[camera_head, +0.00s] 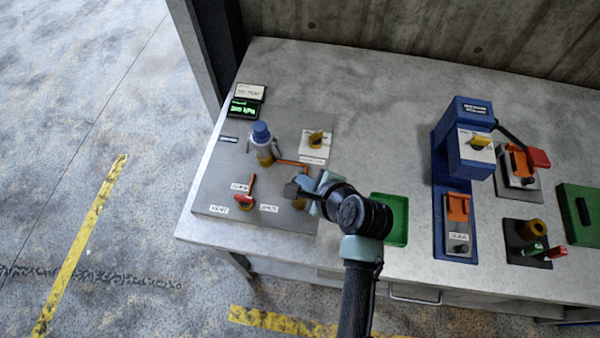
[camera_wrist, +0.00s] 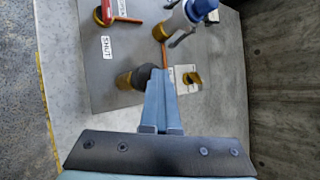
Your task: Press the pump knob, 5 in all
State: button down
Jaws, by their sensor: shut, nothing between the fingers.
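A brass cylinder (camera_wrist: 124,80) with a dark round knob (camera_wrist: 142,74) on top, which looks like the pump, stands on the grey panel (camera_head: 216,185). In the wrist view my shut, empty fingers (camera_wrist: 160,75) overlap the knob's right side; I cannot tell whether they touch it. In the head view my gripper (camera_head: 293,190) is over this spot and hides the knob. Only part of the brass body (camera_head: 299,204) shows below it.
An orange pipe (camera_head: 292,163) runs to a blue-capped cylinder (camera_head: 262,143). A red-handled valve (camera_head: 246,197) sits to the left, a yellow switch (camera_head: 316,138) behind. A green tray (camera_head: 391,219) and a blue press (camera_head: 468,140) stand to the right. The back of the table is clear.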

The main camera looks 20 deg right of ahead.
jog(key=shift+r+p, duration=2.1)
jog(key=shift+p, duration=0.35)
notch_tip(320, 180, up, 5)
jog(key=p, duration=0.5)
jog(key=shift+p, duration=0.3)
dwell(0.9)
